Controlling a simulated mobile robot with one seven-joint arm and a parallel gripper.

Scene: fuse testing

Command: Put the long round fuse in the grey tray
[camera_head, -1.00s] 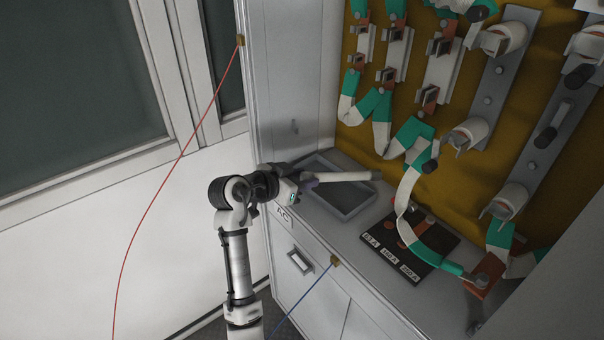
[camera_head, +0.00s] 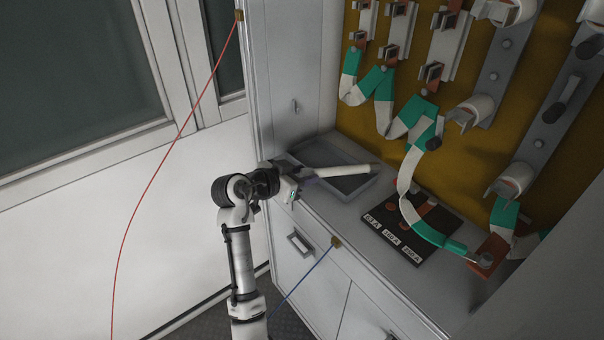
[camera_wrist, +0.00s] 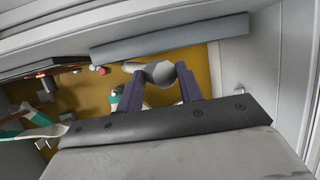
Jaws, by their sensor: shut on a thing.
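The long round fuse (camera_head: 340,171) is a white cylinder, held roughly level and pointing right from my gripper (camera_head: 300,176) in the head view. My gripper is shut on its left end. The grey tray (camera_head: 369,190) is a shallow open box on the cabinet's counter. The fuse overlaps the tray in the picture; I cannot tell how high above it the fuse is, or whether it touches the rim. In the wrist view, the fuse's round end (camera_wrist: 160,72) shows between the two dark fingers of my gripper (camera_wrist: 160,84).
A black board (camera_head: 408,228) with rating labels lies on the counter to the tray's right. Fuse holders and green-and-white bars fill the mustard back panel (camera_head: 455,180). The cabinet's side wall (camera_head: 292,80) stands close behind the tray. A blue wire (camera_head: 305,275) hangs from the counter's front.

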